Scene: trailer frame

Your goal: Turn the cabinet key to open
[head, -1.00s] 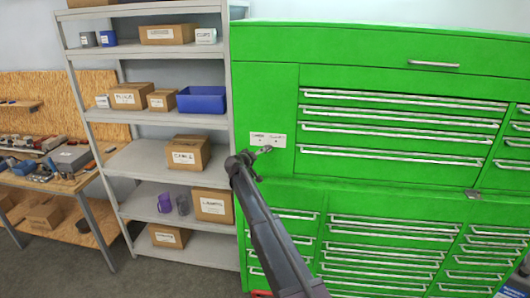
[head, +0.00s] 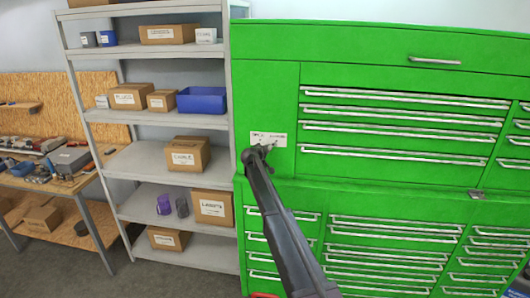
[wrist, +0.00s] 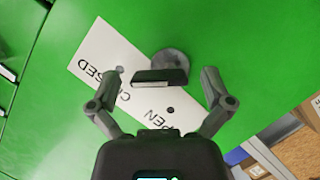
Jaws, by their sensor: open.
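The green cabinet (head: 380,62) fills the right of the head view. A white label plate (head: 279,140) is on its front left; in the wrist view the plate (wrist: 97,52) reads CLOSED and OPEN, with a small dot by each word. The key (wrist: 160,76) is a dark flat tab in front of a round grey lock (wrist: 170,57), at the plate's edge. My gripper (wrist: 159,78) is open, one finger on each side of the key, with gaps left and right. In the head view my gripper (head: 256,154) is at the plate and mostly hides the key.
Several drawers with silver handles (head: 400,130) lie right of the plate. Left of the cabinet stands a grey shelf (head: 140,160) with boxes and a blue bin (head: 202,100). A workbench (head: 60,183) with tools is at far left. The floor before the shelf is clear.

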